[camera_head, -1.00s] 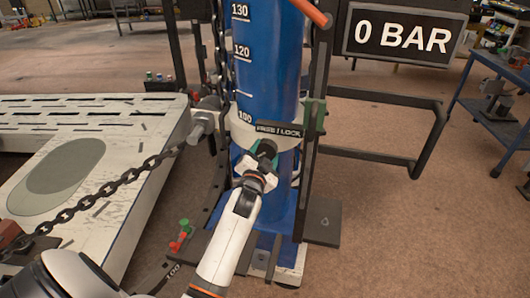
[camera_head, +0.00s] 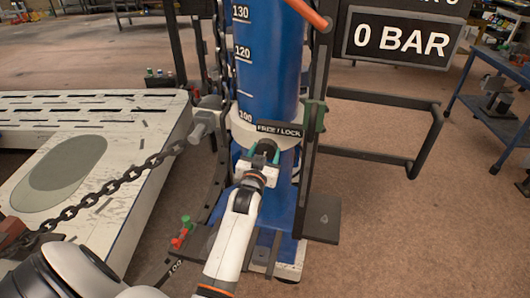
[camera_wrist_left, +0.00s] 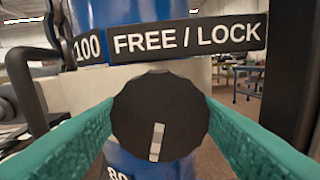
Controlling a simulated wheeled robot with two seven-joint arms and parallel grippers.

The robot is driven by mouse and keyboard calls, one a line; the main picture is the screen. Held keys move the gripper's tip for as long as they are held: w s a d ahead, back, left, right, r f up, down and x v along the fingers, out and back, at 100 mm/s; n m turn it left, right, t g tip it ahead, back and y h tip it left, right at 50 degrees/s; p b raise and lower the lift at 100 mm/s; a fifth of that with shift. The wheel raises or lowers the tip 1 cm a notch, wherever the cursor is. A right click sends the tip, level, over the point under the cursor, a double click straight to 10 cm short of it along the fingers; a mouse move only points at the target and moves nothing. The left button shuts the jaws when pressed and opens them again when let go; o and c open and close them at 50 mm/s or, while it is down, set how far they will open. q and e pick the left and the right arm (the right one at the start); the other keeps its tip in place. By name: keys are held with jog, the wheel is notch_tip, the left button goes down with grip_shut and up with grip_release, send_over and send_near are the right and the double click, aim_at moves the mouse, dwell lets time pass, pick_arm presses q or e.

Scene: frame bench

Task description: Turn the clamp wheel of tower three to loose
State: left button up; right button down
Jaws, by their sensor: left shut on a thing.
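The clamp wheel is a black faceted knob (camera_wrist_left: 160,113) with a white pointer mark on its lower half, pointing down and slightly left in the left wrist view. It sits on the pale collar of the blue tower (camera_head: 267,60), below the black FREE / LOCK plate (camera_head: 280,130). The plate also shows in the left wrist view (camera_wrist_left: 187,40). My left gripper (camera_head: 265,152) is at the collar, its teal fingers on both sides of the knob and shut on it. In the head view the gripper mostly hides the knob. My right gripper is not in view.
A white slotted bench (camera_head: 130,140) stands left of the tower, with a dark chain (camera_head: 120,182) running across it. A display (camera_head: 402,38) reading 0 BAR hangs at upper right. A dark upright (camera_head: 317,150) flanks the tower on the right. Open floor lies farther right.

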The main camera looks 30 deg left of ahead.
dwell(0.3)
pick_arm(q)
jog(key=o, duration=1)
jog(key=shift+s, duration=0.1)
jog(key=b+v, duration=0.1)
jog(key=v, duration=1.1)
jog(key=shift+d+b, duration=0.1)
jog(key=shift+b, duration=0.3)
jog(key=shift+f, duration=0.1)
